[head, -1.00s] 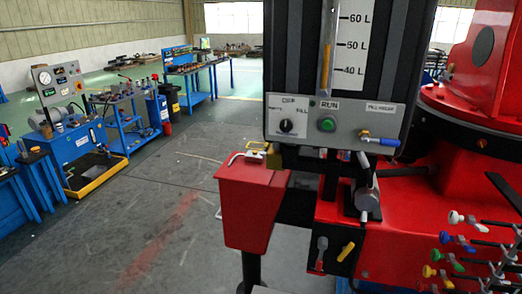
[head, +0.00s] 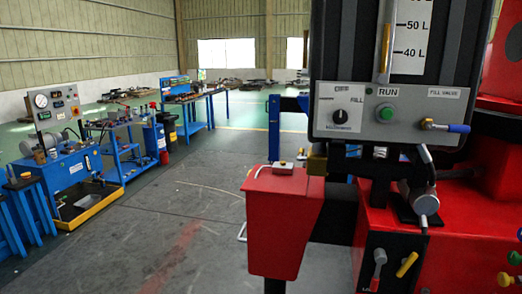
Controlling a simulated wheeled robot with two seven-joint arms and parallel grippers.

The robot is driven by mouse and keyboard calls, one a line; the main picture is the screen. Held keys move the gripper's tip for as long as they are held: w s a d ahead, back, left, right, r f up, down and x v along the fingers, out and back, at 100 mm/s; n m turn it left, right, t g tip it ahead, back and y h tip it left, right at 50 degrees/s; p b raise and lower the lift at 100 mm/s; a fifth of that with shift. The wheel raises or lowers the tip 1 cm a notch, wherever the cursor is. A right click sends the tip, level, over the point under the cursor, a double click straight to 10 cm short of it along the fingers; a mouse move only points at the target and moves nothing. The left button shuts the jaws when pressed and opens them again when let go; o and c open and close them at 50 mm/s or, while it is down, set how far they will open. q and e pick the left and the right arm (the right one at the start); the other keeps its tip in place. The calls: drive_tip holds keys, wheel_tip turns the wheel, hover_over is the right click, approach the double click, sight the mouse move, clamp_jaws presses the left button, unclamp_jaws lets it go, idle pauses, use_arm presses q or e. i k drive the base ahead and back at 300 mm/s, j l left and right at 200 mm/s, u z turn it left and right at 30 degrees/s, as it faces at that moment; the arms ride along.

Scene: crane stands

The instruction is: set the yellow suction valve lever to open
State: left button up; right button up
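A yellow lever (head: 407,264) is on a black plate on the front of the red machine body (head: 450,250), at the lower right. It is tilted, with its upper end to the right. A grey lever with a red end (head: 378,268) stands upright just left of it. The writing by the levers is too small to read, so I cannot tell for sure which is the suction valve lever. Neither of my grippers is in view.
A control panel (head: 388,112) with a dial, a green button and a blue-handled fill valve (head: 444,127) hangs above. A red pedestal (head: 287,215) stands left of the levers. Blue workbenches (head: 75,175) are at far left. The floor between is open.

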sight(299, 158)
drive_tip(key=i+j+u, duration=0.25)
drive_tip(key=i+j, duration=0.25)
drive_tip(key=i+j+u, duration=0.2)
drive_tip(key=i+j, duration=0.3)
drive_tip(key=i+j+u, duration=0.25)
drive_tip(key=i, duration=0.3)
drive_tip(key=i+z, duration=0.2)
drive_tip(key=i, duration=0.3)
drive_tip(key=i+z, duration=0.25)
drive_tip(key=i, duration=0.25)
drive_tip(key=i+j+z, duration=0.2)
drive_tip(key=i, duration=0.3)
drive_tip(key=i+j+z, duration=0.2)
drive_tip(key=i, duration=0.3)
drive_tip(key=i+l+z, duration=0.1)
drive_tip(key=i+z, duration=0.15)
drive_tip(key=z, duration=0.2)
drive_tip(key=i+z, duration=0.4)
drive_tip(key=i+j+z, duration=0.1)
drive_tip(key=z, duration=0.35)
drive_tip(key=i+j+z, duration=0.2)
drive_tip(key=z, duration=0.2)
drive_tip(key=i+j+z, duration=0.3)
drive_tip(key=z, duration=0.15)
drive_tip(key=i+j+z, duration=0.15)
drive_tip(key=j+z, duration=0.15)
drive_tip(key=z, duration=0.15)
